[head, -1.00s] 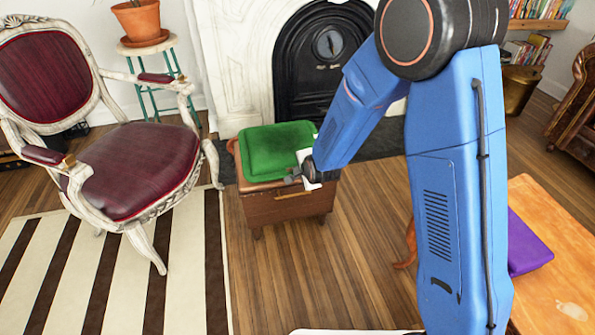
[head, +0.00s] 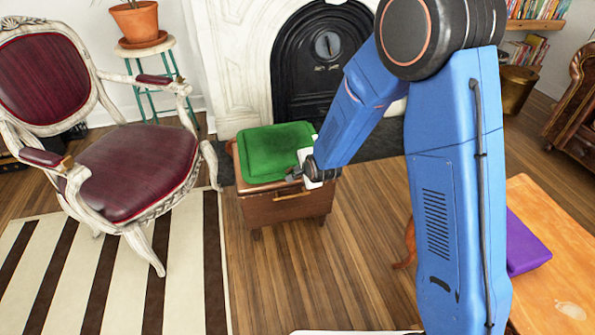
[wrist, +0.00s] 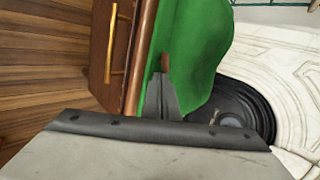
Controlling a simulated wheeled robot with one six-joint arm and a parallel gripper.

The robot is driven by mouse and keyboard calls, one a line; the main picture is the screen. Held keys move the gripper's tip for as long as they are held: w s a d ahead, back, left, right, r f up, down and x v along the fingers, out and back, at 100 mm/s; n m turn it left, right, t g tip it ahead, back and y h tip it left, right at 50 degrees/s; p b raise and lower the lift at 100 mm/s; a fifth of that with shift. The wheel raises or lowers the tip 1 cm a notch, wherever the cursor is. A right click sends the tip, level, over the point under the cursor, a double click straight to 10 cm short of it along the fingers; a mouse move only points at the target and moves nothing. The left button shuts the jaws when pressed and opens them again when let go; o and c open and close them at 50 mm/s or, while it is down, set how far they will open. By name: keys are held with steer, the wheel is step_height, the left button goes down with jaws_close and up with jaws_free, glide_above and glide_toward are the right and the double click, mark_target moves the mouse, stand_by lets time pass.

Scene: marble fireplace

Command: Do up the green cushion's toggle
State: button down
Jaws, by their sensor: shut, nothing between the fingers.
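The green cushion (head: 268,150) lies flat on top of a small brown wooden chest in front of the fireplace; it also shows in the wrist view (wrist: 205,45). A small brown toggle (wrist: 165,62) shows on the green cushion in the wrist view, just beyond my fingertips. My gripper (head: 290,174) is at the cushion's near edge, at its right side in the head view. In the wrist view my gripper (wrist: 162,78) has its fingers together and empty, with the tips over the cushion. Whether they touch the toggle, and any loop, I cannot tell.
The wooden chest (head: 285,208) has a brass handle (wrist: 117,45) on its front. A dark red armchair (head: 130,165) stands to the left on a striped rug. A purple cushion (head: 525,245) lies on an orange wooden table (head: 555,285) at right. Wooden floor is clear before the chest.

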steer(key=shift+w+d, duration=0.15)
steer(key=shift+w, duration=0.35)
stand_by(0.6)
steer(key=shift+s+a, duration=0.5)
steer(key=shift+a, duration=0.1)
